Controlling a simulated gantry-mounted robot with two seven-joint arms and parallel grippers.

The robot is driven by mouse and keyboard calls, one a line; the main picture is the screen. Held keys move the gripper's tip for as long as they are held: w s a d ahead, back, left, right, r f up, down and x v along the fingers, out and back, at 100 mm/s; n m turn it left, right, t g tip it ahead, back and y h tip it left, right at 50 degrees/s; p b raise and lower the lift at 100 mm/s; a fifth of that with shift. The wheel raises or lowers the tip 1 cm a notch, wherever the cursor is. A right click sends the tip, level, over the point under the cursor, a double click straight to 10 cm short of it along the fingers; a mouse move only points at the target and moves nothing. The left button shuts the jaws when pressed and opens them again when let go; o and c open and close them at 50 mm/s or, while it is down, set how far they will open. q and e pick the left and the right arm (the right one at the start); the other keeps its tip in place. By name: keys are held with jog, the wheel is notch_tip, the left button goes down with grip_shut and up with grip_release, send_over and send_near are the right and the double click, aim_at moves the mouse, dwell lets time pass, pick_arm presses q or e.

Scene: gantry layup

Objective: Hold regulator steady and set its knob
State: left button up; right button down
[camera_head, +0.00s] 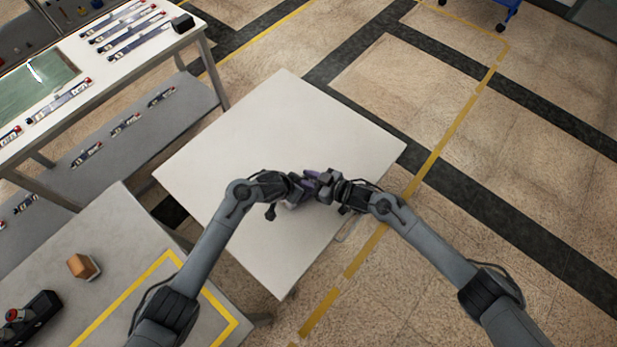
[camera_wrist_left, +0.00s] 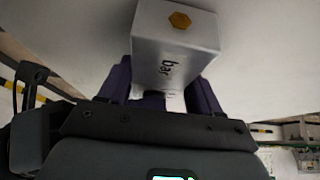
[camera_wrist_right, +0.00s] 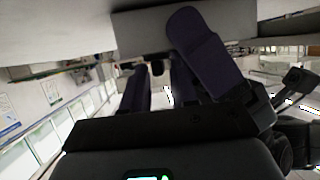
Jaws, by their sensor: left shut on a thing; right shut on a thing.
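The regulator (camera_wrist_left: 175,45) is a pale grey box with "bar" printed on it and a brass hex fitting on one face. It is at the white table in the head view, mostly hidden by my grippers. My left gripper (camera_wrist_left: 165,85) is shut on the regulator's body, one purple finger on each side. My right gripper (camera_wrist_right: 158,75) meets it from the other side and is shut on a small dark part that looks like the knob (camera_wrist_right: 157,68), mostly hidden between its fingers. In the head view the left (camera_head: 303,184) and right (camera_head: 328,188) grippers nearly touch.
The white table (camera_head: 280,120) is otherwise clear. A grey bench (camera_head: 110,240) at lower left has yellow tape, an orange-brown block (camera_head: 83,266) and a dark device with a red part (camera_head: 30,318). A workbench (camera_head: 110,70) with several tools stands at upper left.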

jog(key=shift+s+a+m+t+h, duration=0.2)
jog(key=shift+m+t+h, duration=0.4)
jog(key=shift+m+h, duration=0.15)
jog(key=shift+f+m, duration=0.1)
jog(key=shift+m, duration=0.15)
jog(key=shift+d+t, duration=0.15)
jog(key=shift+t, duration=0.15)
jog(key=c, duration=1.2)
grip_release()
jog(key=shift+s+f, duration=0.1)
jog(key=shift+o, duration=0.2)
jog(key=shift+s, duration=0.1)
jog(key=v, duration=0.6)
jog(key=shift+s+d, duration=0.1)
jog(key=shift+d, duration=0.1)
jog(key=shift+s+d+r, duration=0.3)
jog(key=shift+d+r, duration=0.15)
jog(key=shift+r, duration=0.2)
